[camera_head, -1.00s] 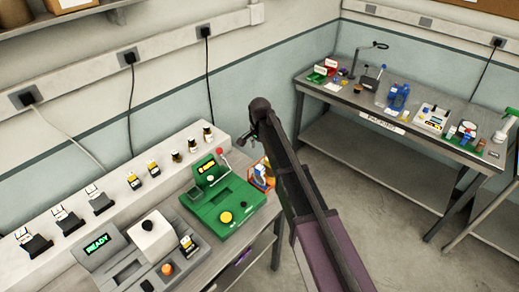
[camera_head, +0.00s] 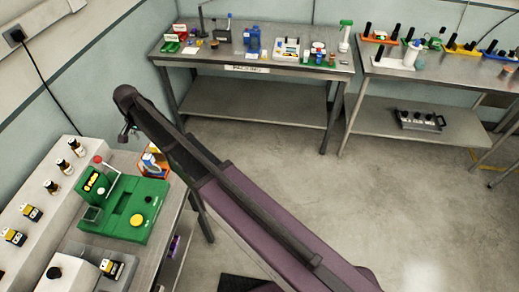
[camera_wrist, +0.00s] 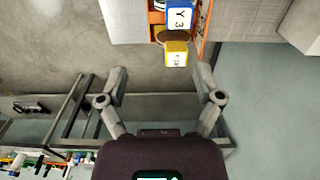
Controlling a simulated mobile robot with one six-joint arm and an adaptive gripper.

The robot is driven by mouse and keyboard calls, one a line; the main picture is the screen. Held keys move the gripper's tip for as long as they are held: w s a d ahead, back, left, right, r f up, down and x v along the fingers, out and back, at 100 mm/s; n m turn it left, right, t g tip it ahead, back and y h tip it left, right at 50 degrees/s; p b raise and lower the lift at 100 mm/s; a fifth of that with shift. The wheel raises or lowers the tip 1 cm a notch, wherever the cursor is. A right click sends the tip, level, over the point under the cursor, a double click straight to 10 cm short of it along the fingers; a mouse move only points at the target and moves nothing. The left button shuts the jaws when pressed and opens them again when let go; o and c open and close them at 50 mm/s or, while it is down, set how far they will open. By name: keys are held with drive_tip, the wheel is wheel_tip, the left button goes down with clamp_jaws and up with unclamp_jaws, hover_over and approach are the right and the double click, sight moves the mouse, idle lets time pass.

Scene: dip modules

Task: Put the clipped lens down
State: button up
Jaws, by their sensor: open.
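My gripper (camera_wrist: 160,84) is open in the wrist view, its two fingers spread apart with nothing between them. Beyond the fingertips is an orange-walled holder (camera_wrist: 201,42). In and by it are a blue-and-white block marked Y 3 (camera_wrist: 180,16), a yellow block with a white label (camera_wrist: 176,54) and a brown round piece between them. I cannot tell which of these, if any, is the clipped lens.
A green device (camera_head: 118,217) with a yellow button stands on the near bench, beside a pale ledge (camera_head: 35,195) with several small bottles. A packing table (camera_head: 285,75) with several items stands at the back, another table (camera_head: 440,75) to its right. Open floor lies between.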

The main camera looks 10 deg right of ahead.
drive_tip(key=s+d+n, duration=0.1)
drive_tip(key=s+d, duration=0.4)
drive_tip(key=d, duration=0.8)
drive_tip(key=s+d+n, duration=0.1)
drive_tip(key=s+d, duration=0.5)
drive_tip(key=d, duration=0.8)
drive_tip(key=s+d+n, duration=0.2)
drive_tip(key=s+d, duration=0.4)
drive_tip(key=d, duration=0.7)
drive_tip(key=shift+d, duration=0.35)
drive_tip(key=c, duration=0.3)
drive_tip(key=shift+w+a+f, duration=0.15)
drive_tip(key=shift+c, duration=0.6)
drive_tip(key=w+a+f+n+t+y+b, duration=0.1)
drive_tip(key=w+a+f+n+y+b, duration=0.2)
drive_tip(key=w+a+b, duration=0.3)
drive_tip(key=w+a+f+n+t+y+b, duration=0.2)
drive_tip(key=w+a+n+y+b, duration=0.3)
drive_tip(key=a, duration=0.9)
drive_tip(key=w+a+f+n+t+y+b, duration=0.2)
drive_tip(key=w+a+f+n+y+b, duration=0.2)
drive_tip(key=w+a+b, duration=0.3)
drive_tip(key=shift+w+a+f+n+y+b, duration=0.15)
drive_tip(key=shift+a+f+n+y+b, duration=0.25)
drive_tip(key=shift+a+n+b, duration=1)
